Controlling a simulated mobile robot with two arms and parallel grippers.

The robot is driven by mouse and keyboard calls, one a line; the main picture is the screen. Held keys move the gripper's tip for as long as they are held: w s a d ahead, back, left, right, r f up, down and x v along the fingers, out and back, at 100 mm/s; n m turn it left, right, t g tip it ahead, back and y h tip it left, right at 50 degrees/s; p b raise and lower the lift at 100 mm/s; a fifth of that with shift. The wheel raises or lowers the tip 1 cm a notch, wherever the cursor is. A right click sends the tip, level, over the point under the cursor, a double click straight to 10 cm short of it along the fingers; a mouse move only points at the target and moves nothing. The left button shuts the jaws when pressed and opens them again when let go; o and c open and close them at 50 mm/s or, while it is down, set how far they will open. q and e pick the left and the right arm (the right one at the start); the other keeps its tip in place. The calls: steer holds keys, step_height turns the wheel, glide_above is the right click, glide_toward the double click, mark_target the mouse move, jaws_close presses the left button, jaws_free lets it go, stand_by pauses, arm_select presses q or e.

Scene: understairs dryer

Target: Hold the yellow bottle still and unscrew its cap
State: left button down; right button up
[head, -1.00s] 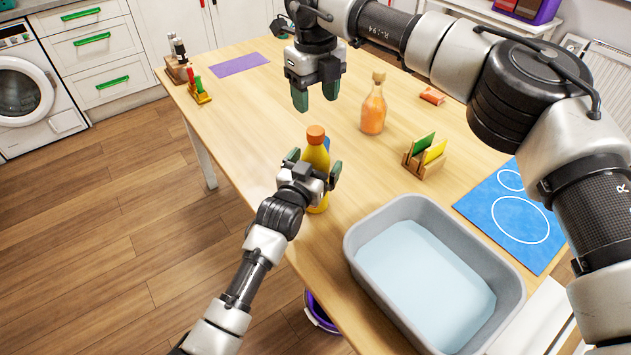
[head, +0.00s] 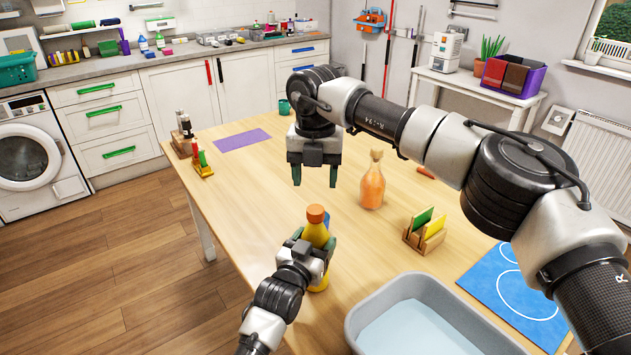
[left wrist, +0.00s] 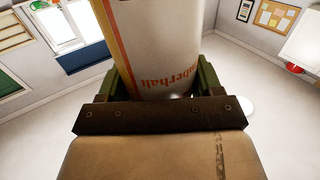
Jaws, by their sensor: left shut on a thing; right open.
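The yellow bottle (head: 317,234) stands upright near the table's front left edge, with its orange cap (head: 317,214) on top. My left gripper (head: 315,252) is shut around the bottle's body, below the cap. In the left wrist view the bottle's white label (left wrist: 155,45) with red lettering sits between the green fingers (left wrist: 157,88); the cap is out of that view. My right gripper (head: 315,178) is open and empty, fingers pointing down. In the picture it is above the cap and clear of it.
A wooden rack (head: 424,238) with green and yellow cards, a grey basin (head: 372,312) and a blue mat (head: 520,290) lie to the right. A purple mat (head: 242,139) is at the back left.

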mark_target(315, 209)
steer(key=m, duration=0.4)
steer(key=shift+m, duration=0.3)
steer(key=m, duration=0.4)
steer(key=shift+m, duration=0.3)
steer(key=m, duration=0.9)
steer(key=shift+f, duration=4)
